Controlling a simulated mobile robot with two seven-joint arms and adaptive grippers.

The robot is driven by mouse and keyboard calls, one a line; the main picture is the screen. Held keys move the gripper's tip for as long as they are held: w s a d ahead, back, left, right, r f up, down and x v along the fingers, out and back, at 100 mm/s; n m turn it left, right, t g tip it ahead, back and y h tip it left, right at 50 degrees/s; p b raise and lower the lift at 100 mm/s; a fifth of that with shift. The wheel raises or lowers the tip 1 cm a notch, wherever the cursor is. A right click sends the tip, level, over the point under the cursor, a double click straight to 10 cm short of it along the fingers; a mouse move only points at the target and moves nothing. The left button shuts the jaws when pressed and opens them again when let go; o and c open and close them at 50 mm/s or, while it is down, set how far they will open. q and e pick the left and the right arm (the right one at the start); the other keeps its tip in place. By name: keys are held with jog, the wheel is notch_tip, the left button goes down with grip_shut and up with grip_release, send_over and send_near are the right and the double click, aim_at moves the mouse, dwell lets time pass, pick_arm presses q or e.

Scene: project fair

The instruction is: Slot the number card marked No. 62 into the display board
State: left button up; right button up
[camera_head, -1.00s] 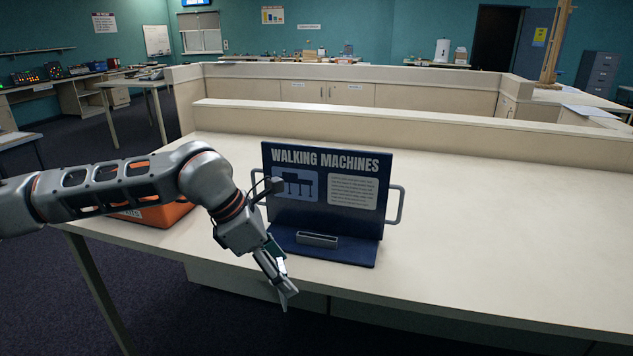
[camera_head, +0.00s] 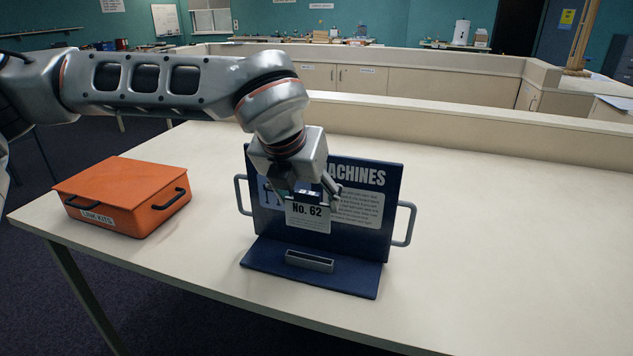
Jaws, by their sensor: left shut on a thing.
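The dark blue display board (camera_head: 345,240) stands upright on the table, its heading partly hidden by my left arm. On its base ledge is a grey slot holder (camera_head: 309,261), which looks empty. My left gripper (camera_head: 312,200) points down in front of the board, shut on the white number card marked No. 62 (camera_head: 308,220). The card is upright, its print facing me, and its lower edge shows above and behind the slot holder; I cannot tell the exact gap. My right gripper is not in view.
An orange box (camera_head: 120,195) labelled as link kits sits on the table (camera_head: 480,240) to the left. Grey handles stick out at both sides of the board. The table is clear to the right; a low raised ledge (camera_head: 480,130) runs behind.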

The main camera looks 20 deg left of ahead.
aim_at(308, 224)
pick_arm(q)
jog(key=shift+w+f, duration=0.15)
jog(key=shift+w, duration=0.05)
jog(key=shift+s+f, duration=0.15)
jog(key=shift+f, duration=0.3)
jog(key=shift+s+f+b, duration=0.1)
jog(key=shift+f+b, duration=0.25)
jog(key=shift+b, duration=0.05)
jog(key=shift+f+b, duration=0.35)
jog(key=shift+f, duration=0.5)
jog(key=shift+f+b, duration=0.3)
jog(key=shift+f, duration=0.4)
notch_tip(308, 224, down, 2)
jog(key=shift+f+b, duration=0.25)
jog(key=shift+b, duration=0.5)
jog(key=shift+r, duration=0.35)
jog(key=shift+w+f, duration=0.15)
jog(key=shift+w, duration=0.05)
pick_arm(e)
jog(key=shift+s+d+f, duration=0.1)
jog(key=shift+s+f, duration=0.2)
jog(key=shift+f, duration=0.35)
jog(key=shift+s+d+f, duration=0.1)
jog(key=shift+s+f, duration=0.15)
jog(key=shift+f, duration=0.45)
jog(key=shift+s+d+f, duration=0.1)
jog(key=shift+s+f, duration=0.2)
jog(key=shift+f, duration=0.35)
